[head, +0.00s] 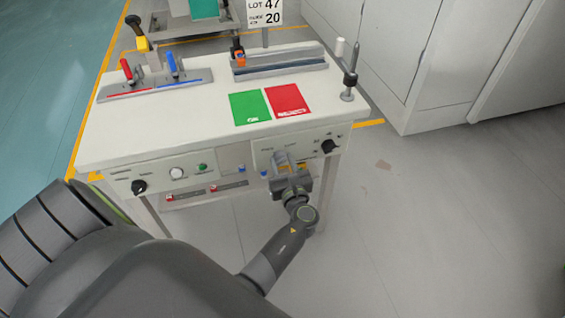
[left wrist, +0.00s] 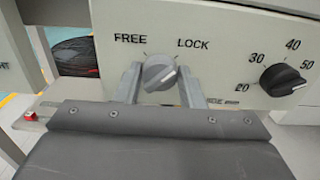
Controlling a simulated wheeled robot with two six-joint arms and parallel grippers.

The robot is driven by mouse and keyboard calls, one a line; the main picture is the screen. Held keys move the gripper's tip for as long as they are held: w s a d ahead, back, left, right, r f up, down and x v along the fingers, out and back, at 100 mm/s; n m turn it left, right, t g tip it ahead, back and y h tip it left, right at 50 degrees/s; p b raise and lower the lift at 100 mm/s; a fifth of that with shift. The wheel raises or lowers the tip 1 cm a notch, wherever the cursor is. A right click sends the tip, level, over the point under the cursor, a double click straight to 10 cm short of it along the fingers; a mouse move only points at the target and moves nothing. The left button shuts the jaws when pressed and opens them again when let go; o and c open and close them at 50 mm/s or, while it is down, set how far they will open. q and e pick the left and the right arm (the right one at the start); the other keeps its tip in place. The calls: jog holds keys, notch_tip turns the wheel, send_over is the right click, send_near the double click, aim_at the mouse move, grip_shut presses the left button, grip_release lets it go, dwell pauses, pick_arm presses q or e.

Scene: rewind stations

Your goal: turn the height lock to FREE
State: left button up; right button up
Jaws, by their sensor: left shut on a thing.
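The height lock is a grey knob (left wrist: 160,73) on the white front panel in the left wrist view, with FREE printed at its upper left and LOCK at its upper right. The ridge on the knob slants up to the right, toward LOCK. My left gripper (left wrist: 160,88) has a finger on each side of the knob and is shut on it. In the head view my left gripper (head: 283,163) is at the right part of the table's front panel, and it hides the knob there. My right gripper is in neither view.
A black dial (left wrist: 283,79) with numbers sits right of the knob. The white table (head: 200,120) carries a green mat (head: 250,107), a red mat (head: 287,100), a rail with red and blue clamps (head: 155,82) and a post (head: 350,85). Floor at right is clear.

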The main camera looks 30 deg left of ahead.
pick_arm(q)
jog(key=shift+f+n+b, duration=0.15)
jog(key=shift+n+b, duration=0.65)
jog(key=shift+n, duration=0.1)
jog(key=shift+n+b, duration=0.5)
jog(key=shift+n, duration=0.3)
jog(key=n+b, duration=0.4)
jog(key=n, duration=0.1)
jog(key=shift+s+a+n, duration=0.1)
jog(key=shift+n, duration=0.2)
jog(key=n+b, duration=0.3)
jog(key=n, duration=0.1)
jog(key=shift+f, duration=0.15)
jog(key=n+b, duration=0.2)
jog(key=n, duration=0.1)
jog(key=shift+b, duration=0.4)
jog(key=shift+n+b, duration=0.6)
jog(key=shift+n, duration=0.4)
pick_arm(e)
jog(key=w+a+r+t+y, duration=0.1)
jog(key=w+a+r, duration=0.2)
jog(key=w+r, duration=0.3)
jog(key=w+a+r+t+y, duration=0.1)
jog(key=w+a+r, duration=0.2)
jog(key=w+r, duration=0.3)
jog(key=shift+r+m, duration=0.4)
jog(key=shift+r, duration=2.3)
pick_arm(q)
jog(key=o, duration=1)
